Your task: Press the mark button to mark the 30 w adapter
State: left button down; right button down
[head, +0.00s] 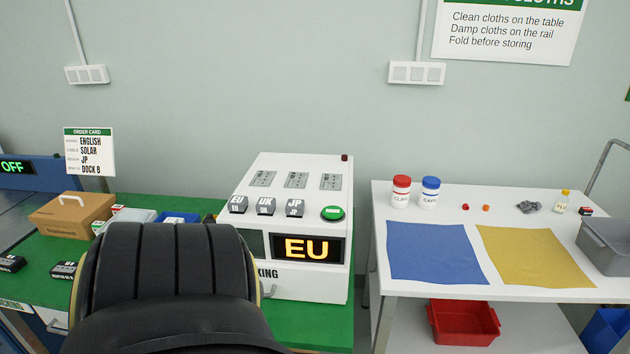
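The white marking machine (310,180) stands on the green table, and its lit display (308,248) reads "EU". The round green mark button (333,213) is at the right of its sloping top, uncovered, with nothing touching it. A large black ribbed part, seemingly of my arm, hides the machine's lower left front. Neither gripper shows.
An order card (89,151) reads English, Solar, JP, Dock B. A brown cardboard box (72,214) stands below it. A white table (530,290) at right, beyond a gap, holds a blue cloth (434,252), a yellow cloth (535,255) and two jars (401,192) (430,193).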

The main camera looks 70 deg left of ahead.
aim_at(332, 211)
jog(key=u, duration=1.05)
jog(key=i, duration=1)
jog(key=u, duration=1)
